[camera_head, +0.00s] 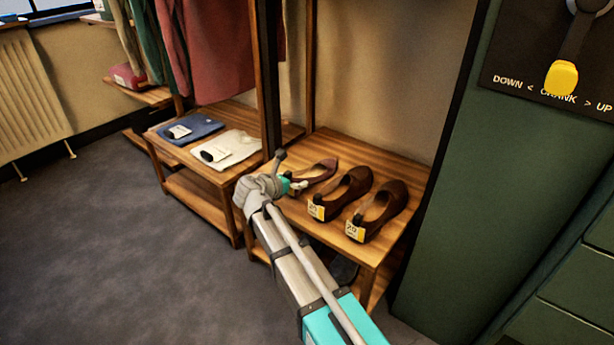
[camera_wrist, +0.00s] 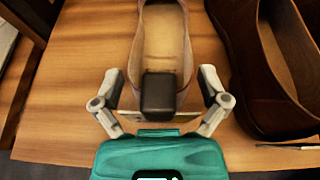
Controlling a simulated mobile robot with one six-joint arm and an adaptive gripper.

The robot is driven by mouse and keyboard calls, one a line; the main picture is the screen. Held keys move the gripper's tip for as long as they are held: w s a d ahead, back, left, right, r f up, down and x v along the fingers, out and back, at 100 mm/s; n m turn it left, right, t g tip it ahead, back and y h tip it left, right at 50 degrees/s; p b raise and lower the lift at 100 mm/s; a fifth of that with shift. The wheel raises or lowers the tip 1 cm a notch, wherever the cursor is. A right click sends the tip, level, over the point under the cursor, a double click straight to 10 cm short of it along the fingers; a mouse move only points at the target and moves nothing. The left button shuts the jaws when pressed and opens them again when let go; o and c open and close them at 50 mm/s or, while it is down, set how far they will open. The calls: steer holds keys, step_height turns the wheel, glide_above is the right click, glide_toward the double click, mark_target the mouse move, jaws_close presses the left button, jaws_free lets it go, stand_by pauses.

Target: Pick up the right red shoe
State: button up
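A single dark red shoe (camera_head: 322,171) sits at the left of the shoe row on the wooden bench, partly hidden by my gripper. In the wrist view the shoe (camera_wrist: 143,50) has a beige insole, and a dark block (camera_wrist: 159,92) shows at its heel end. My gripper (camera_head: 292,170) is at this near end of the shoe. In the wrist view my gripper (camera_wrist: 160,78) is open, with one finger on each side of the heel and gaps between fingers and shoe. No second red shoe is clearly visible.
Two brown shoes with yellow-white tags, one nearer (camera_head: 345,190) and one at the right (camera_head: 384,204), stand beside the red shoe on the bench (camera_head: 402,165). Folded blue (camera_head: 200,127) and white (camera_head: 236,144) clothes lie left. A green cabinet (camera_head: 500,170) stands right.

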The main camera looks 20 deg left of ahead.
steer(key=c, duration=0.9)
steer(key=shift+o, duration=0.2)
steer(key=shift+r, duration=0.2)
steer(key=shift+c, duration=0.2)
step_height(320, 180, up, 2)
steer(key=shift+r+p, duration=0.1)
steer(key=shift+p, duration=1.15)
steer(key=s+d+r+p, duration=0.9)
steer(key=d+r+p, duration=0.1)
steer(key=shift+s+r, duration=0.25)
steer(key=shift+s, duration=0.15)
